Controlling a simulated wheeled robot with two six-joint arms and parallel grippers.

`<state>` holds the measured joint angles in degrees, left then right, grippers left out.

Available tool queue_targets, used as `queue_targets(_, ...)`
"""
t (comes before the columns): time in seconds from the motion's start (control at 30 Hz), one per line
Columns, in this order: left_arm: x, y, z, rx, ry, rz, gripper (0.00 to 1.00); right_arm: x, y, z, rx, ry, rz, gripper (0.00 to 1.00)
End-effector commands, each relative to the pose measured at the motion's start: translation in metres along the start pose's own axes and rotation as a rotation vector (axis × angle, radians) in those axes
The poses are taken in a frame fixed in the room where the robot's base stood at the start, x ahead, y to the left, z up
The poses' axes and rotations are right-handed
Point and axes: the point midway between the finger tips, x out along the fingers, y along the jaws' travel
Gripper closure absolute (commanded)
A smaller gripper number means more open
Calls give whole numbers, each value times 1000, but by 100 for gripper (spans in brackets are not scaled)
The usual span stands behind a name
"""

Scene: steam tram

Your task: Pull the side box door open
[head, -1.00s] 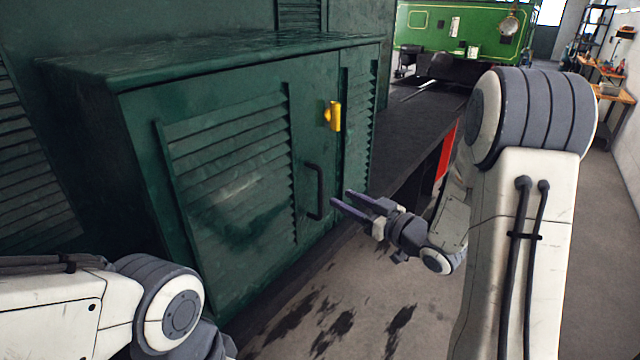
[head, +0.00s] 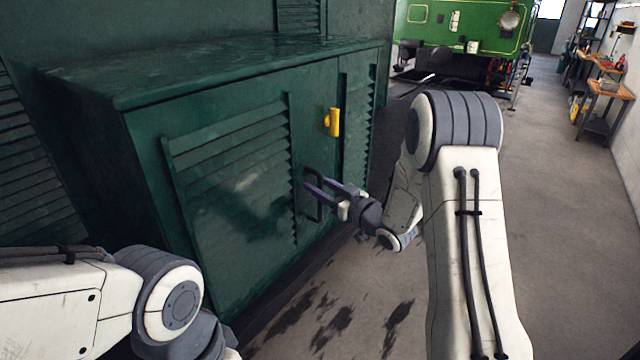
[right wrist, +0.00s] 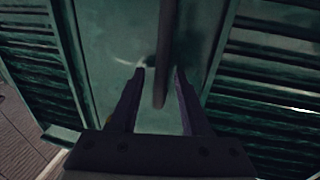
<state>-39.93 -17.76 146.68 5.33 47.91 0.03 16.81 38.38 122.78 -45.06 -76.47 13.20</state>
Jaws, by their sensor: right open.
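The side box door (head: 235,180) is dark green with louvre slats and looks shut. Its dark bar handle (head: 313,194) stands upright near the door's right edge. A yellow latch (head: 333,122) sits above the handle. My right gripper (head: 314,187) is open at the handle, its fingers partly covering it. In the right wrist view the handle (right wrist: 165,70) runs down between the two spread fingers (right wrist: 160,95), nearer the right one. I cannot tell whether a finger touches it. My left arm shows at the lower left, but its gripper is out of view.
The box's flat top (head: 210,65) overhangs its front. A narrow slatted panel (head: 358,125) lies right of the door. The floor (head: 385,300) in front is clear, with dark stains. A green tram (head: 460,28) and a workbench (head: 605,88) stand farther back.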

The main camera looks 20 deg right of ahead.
Motion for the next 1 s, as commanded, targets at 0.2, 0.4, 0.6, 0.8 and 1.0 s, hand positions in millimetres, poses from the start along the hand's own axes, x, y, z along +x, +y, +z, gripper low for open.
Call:
queue_targets(0.2, 0, 0, 0, 0, 0, 0, 50, 0, 0, 0, 0, 0, 0, 64)
queue_targets(0.4, 0, 0, 0, 0, 0, 0, 50, 0, 0, 0, 0, 0, 0, 100)
queue_targets(0.6, 0, 0, 0, 0, 0, 0, 50, 0, 0, 0, 0, 0, 0, 100)
queue_targets(0.8, 0, 0, 0, 0, 0, 0, 50, 0, 0, 0, 0, 0, 0, 100)
queue_targets(1.0, 0, 0, 0, 0, 0, 0, 50, 0, 0, 0, 0, 0, 0, 100)
